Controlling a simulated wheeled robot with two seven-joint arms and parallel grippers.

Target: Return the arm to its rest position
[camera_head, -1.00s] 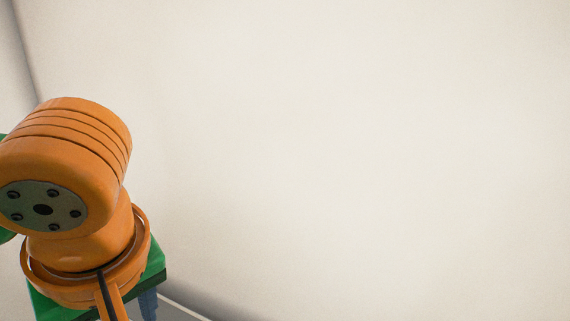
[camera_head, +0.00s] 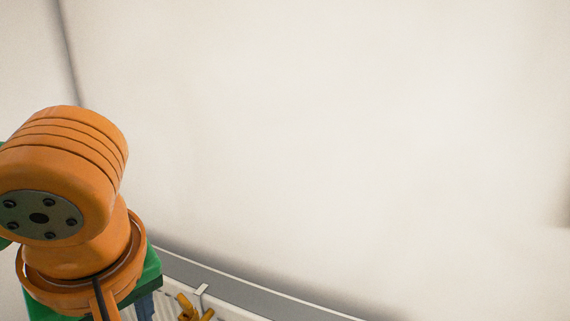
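My orange arm (camera_head: 68,170) fills the lower left of the head view. It has a rounded ribbed joint with a dark bolted disc facing the camera and an orange collar below. A green part (camera_head: 152,272) and a blue-grey piece below it show under the collar. The arm is bent close to the camera, and its lower end runs out of the frame. I cannot make out fingertips of either gripper. My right arm is not in the picture.
A plain pale wall (camera_head: 330,130) fills most of the view, with a corner at the upper left. A grey skirting strip (camera_head: 250,289) runs along its foot. At the bottom, a white ribbed thing and a small yellow-orange object (camera_head: 188,307) show, cut off by the edge.

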